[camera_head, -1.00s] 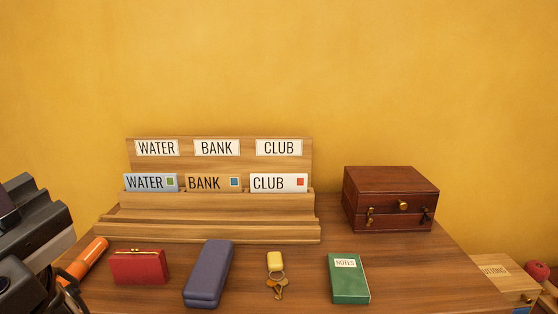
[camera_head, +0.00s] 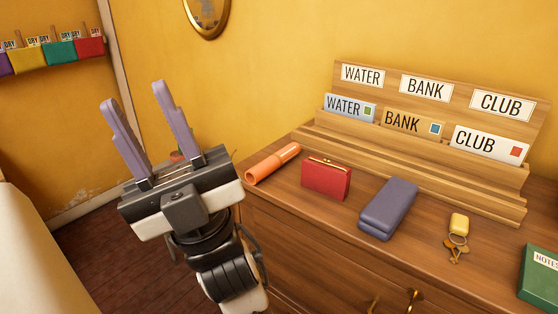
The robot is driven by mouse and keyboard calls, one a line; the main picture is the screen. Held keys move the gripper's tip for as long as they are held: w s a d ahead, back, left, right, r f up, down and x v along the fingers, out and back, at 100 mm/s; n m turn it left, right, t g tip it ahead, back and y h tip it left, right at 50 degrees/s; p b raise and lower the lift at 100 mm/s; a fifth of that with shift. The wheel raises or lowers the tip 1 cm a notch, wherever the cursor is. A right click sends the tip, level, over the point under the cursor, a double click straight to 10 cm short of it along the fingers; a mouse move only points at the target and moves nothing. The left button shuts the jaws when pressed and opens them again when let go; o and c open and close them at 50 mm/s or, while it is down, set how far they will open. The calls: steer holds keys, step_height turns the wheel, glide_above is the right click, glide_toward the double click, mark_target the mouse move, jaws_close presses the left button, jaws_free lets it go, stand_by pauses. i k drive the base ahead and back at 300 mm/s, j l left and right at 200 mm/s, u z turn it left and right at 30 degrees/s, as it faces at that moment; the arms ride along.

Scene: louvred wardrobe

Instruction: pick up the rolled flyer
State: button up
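The rolled flyer (camera_head: 272,164) is an orange tube lying at the left end of the wooden dresser top, beside a red purse. All of it shows, with its open end toward the front left. My gripper (camera_head: 137,101) is raised to the left of the dresser, off its edge and apart from the flyer. Its two purple-grey fingers point up and stand wide apart with nothing between them.
On the dresser top (camera_head: 290,216) stand the red purse (camera_head: 327,178), a purple case (camera_head: 388,208), keys with a yellow tag (camera_head: 458,231) and a green notebook (camera_head: 541,278). A wooden letter rack (camera_head: 430,149) stands behind them. Open floor (camera_head: 115,255) lies left of the dresser.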

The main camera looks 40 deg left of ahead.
mark_target(259, 172)
steer(key=i+j+u, duration=0.3)
steer(key=j, duration=0.2)
steer(key=i+j+u, duration=0.3)
steer(key=j, duration=0.15)
